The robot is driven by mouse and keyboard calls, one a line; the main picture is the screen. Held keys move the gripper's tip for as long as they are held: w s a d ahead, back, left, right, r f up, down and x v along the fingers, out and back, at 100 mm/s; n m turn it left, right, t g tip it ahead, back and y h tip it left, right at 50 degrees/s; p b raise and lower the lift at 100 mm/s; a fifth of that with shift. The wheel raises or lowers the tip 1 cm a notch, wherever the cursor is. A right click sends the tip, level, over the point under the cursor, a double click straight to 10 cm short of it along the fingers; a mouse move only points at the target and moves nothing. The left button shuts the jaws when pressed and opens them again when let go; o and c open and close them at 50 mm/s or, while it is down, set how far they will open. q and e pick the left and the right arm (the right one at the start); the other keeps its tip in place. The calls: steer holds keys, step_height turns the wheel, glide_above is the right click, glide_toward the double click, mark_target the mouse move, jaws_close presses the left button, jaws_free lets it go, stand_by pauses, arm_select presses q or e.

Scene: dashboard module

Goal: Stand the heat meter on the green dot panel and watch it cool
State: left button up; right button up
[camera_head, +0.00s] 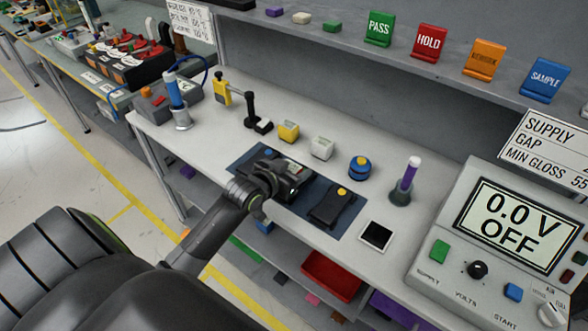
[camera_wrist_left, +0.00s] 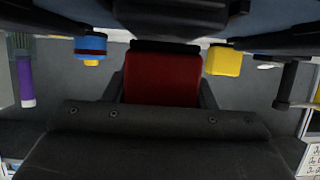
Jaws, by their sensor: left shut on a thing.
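My left gripper (camera_head: 275,185) is low over the dark blue mat (camera_head: 243,160) on the bench, shut on a dark object (camera_head: 297,170) that its own arm partly covers. In the left wrist view a wide dark grey body with screws (camera_wrist_left: 160,135) and a red block (camera_wrist_left: 163,78) fill the middle, close to the camera. A black device with a yellow knob (camera_head: 331,207) lies on the mat just right of the gripper. I cannot tell which thing is the heat meter, and no green dot shows clearly on any panel. My right gripper is not in view.
A yellow block (camera_head: 288,132), white block (camera_head: 322,147), blue-and-yellow knob (camera_head: 359,167) and purple-topped holder (camera_head: 402,189) stand behind the mat. A white-framed dark pad (camera_head: 375,236) lies to its right, before the supply unit (camera_head: 490,260) reading 0.0 V OFF.

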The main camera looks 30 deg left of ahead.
arm_select(q)
steer(key=shift+f, duration=0.25)
steer(key=o, duration=0.6)
steer(key=shift+f, duration=0.1)
steer(key=o, duration=0.5)
steer(key=shift+r, duration=0.25)
steer(key=shift+s, duration=0.35)
steer(key=v, duration=1.1)
steer(key=shift+s+r, duration=0.1)
steer(key=shift+s, duration=0.1)
